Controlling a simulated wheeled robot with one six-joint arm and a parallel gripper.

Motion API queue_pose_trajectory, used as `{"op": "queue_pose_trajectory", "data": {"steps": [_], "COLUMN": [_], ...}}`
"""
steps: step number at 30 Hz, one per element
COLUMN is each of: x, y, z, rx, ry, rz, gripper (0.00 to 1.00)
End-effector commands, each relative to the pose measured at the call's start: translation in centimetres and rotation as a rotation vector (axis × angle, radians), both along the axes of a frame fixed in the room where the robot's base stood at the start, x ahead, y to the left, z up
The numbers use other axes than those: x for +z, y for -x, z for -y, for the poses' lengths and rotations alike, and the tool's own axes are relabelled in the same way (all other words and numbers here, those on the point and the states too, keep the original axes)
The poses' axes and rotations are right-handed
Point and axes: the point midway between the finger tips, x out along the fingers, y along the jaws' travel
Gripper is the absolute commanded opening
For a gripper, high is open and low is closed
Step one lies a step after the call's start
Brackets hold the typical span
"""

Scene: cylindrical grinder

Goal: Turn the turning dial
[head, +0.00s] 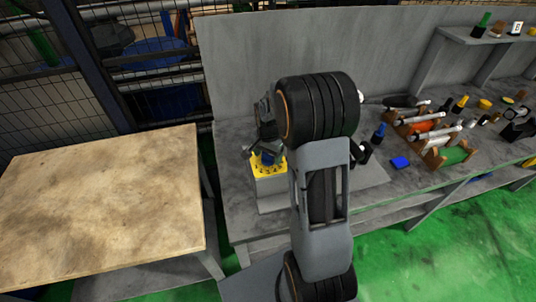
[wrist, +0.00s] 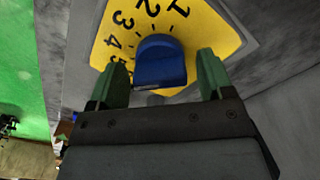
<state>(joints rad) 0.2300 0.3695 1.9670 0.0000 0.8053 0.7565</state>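The turning dial is a blue knob (wrist: 160,62) on a yellow numbered plate (wrist: 205,25), large in the wrist view. The digits 1 to 4 read clearly; others are partly hidden by the knob and a finger. My gripper (wrist: 162,78) is open, with one green finger on each side of the knob's near end. Gaps show between the fingers and the knob, so I see no grip on it. In the head view, the yellow plate (head: 269,168) sits on a grey box (head: 271,193) on the bench. My arm hides part of that area, and the blue knob (head: 267,157) shows only slightly.
The grey bench (head: 236,213) has a tall back panel (head: 235,60). A wooden table (head: 105,195) at the left is empty. Green floor shows in front.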

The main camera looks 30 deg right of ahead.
Motion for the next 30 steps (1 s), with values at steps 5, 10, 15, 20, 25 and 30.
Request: {"op": "queue_pose_trajectory", "data": {"steps": [5,10,15,20,25,30], "x": [0.03,0.04,0.05,0.02,-0.02,-0.02], "y": [-0.01,-0.01,-0.02,-0.02,-0.03,-0.02], "z": [0.01,0.0,0.01,0.01,0.03,0.03], "rx": [0.0,0.0,-0.001,-0.025,-0.11,-0.229], "ry": [0.0,0.0,0.0,0.0,0.0,0.0], "rz": [0.0,0.0,0.0,0.001,0.001,0.001], "gripper": [0.56,0.4,0.29,0.29,0.29,0.29]}}
